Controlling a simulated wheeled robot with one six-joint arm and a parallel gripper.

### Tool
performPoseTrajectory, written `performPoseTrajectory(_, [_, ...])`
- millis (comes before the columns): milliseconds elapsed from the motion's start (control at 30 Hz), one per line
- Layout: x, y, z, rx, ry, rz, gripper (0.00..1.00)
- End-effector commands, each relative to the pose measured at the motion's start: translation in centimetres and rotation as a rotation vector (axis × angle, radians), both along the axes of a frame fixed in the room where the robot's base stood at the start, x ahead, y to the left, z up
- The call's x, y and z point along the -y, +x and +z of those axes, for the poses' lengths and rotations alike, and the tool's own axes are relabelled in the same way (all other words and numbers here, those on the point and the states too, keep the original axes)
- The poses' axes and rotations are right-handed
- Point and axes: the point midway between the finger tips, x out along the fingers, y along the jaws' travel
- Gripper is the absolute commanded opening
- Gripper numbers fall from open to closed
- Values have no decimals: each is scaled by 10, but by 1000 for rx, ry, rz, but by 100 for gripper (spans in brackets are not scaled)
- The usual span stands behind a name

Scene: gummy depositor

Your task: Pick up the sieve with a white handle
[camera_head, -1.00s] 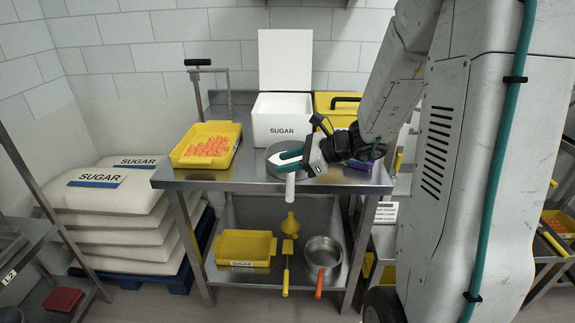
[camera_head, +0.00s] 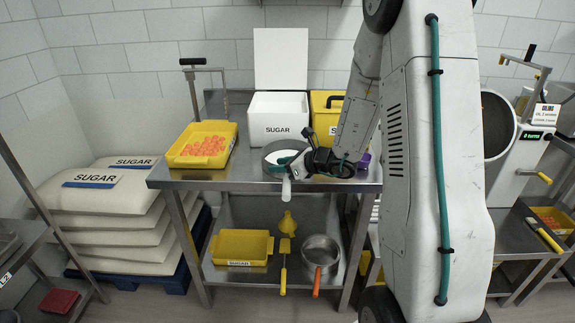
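The sieve (camera_head: 272,158) is a round metal-rimmed pan on the steel table, in front of the white sugar box. Its white handle (camera_head: 286,188) points toward me and hangs over the table's front edge. My gripper (camera_head: 288,164), with teal fingers, is at the handle's root beside the pan, coming from the right. The fingers overlap the sieve in this view, and I cannot tell whether they are closed on the handle.
A yellow tray (camera_head: 182,161) of orange gummies stands left on the table. A white sugar box (camera_head: 279,137) and yellow box (camera_head: 322,120) stand behind. The lower shelf holds a yellow tray (camera_head: 241,264), yellow-handled tool (camera_head: 284,270) and orange-handled pan (camera_head: 320,268). Sugar sacks (camera_head: 105,205) are left.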

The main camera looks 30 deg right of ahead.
Motion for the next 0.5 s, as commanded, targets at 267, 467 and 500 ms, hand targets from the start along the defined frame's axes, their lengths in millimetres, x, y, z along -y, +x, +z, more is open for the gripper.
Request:
performPoseTrajectory(267, [0, 0, 0, 1, -1, -1, 10])
performPoseTrajectory(467, [1, 0, 0, 1, -1, -1, 0])
performPoseTrajectory(500, [1, 0, 0, 1, -1, -1, 0])
